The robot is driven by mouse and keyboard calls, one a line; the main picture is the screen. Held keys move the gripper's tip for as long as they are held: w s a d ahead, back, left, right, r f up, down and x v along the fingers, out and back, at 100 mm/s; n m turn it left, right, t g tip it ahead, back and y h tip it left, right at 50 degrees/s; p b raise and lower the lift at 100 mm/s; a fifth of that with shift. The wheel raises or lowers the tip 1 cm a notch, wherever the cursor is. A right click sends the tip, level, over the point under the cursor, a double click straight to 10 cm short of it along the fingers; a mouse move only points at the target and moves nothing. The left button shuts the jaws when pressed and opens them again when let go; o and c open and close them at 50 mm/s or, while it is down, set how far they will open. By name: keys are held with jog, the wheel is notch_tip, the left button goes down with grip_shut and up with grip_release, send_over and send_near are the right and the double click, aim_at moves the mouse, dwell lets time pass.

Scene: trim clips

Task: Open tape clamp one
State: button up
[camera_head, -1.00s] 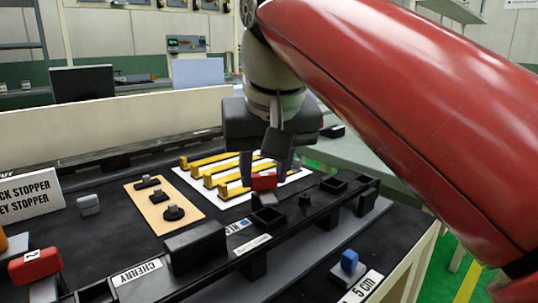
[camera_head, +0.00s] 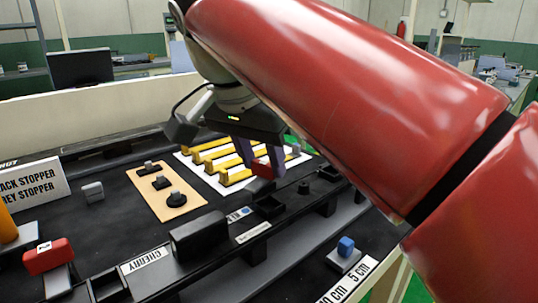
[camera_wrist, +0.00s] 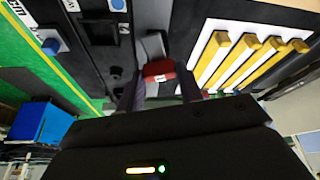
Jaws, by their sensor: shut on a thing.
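A red tape clamp handle (camera_head: 262,169) with a small white label, which I take as clamp one, stands by the near side of the white board. My gripper (camera_head: 263,173) points down with its two fingers on either side of this handle and is shut on it. In the wrist view the red handle (camera_wrist: 158,70) shows between the fingertips (camera_wrist: 161,77), with a grey piece (camera_wrist: 153,45) beyond it. The label is too small to read. A second red clamp (camera_head: 48,256), marked 2, sits at the lower left on a grey base.
A white board with yellow bars (camera_head: 220,160) lies just behind my gripper. A black rail (camera_head: 290,212) with open holders runs in front. A tan board (camera_head: 183,200) with black knobs is to the left. A blue block (camera_head: 345,246) stands at the front right.

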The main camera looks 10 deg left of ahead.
jog(key=shift+r+m, duration=0.1)
jog(key=shift+m, duration=0.3)
jog(key=o, duration=1)
